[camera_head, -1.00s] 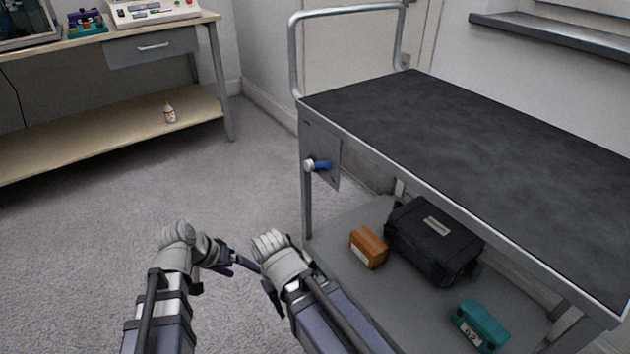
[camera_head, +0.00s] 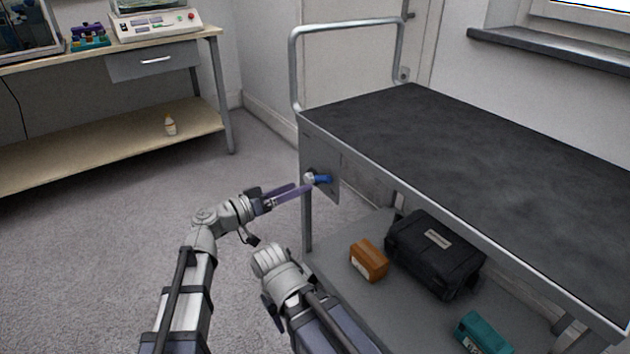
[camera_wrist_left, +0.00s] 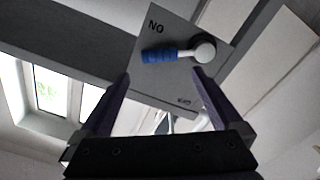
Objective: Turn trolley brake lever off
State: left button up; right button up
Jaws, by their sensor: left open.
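The trolley brake lever (camera_head: 322,179) has a blue grip and a pale round hub. It sits on a grey plate (camera_head: 331,191) at the trolley's left end. In the left wrist view the lever (camera_wrist_left: 160,56) lies across the plate (camera_wrist_left: 178,88), its grip pointing left, beside dark letters reading "NO" in this picture. A smaller label lower on the plate is unreadable. My left gripper (camera_head: 308,186) is open, its fingertips close to the lever. In the left wrist view its fingers (camera_wrist_left: 161,74) are apart with nothing between them; contact is not evident.
The trolley's dark top (camera_head: 450,150) extends to the right. Its lower shelf (camera_head: 385,310) holds an orange box (camera_head: 369,261), a black case (camera_head: 434,253) and a teal box (camera_head: 483,334). A bench (camera_head: 90,165) stands at the back left. The floor left of the trolley is clear.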

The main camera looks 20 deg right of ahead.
aim_at(320, 179)
pick_arm(q)
jog(key=x, duration=0.6)
jog(key=shift+w+d, duration=0.15)
jog(key=shift+d, duration=0.25)
grip_shut()
dwell(0.5)
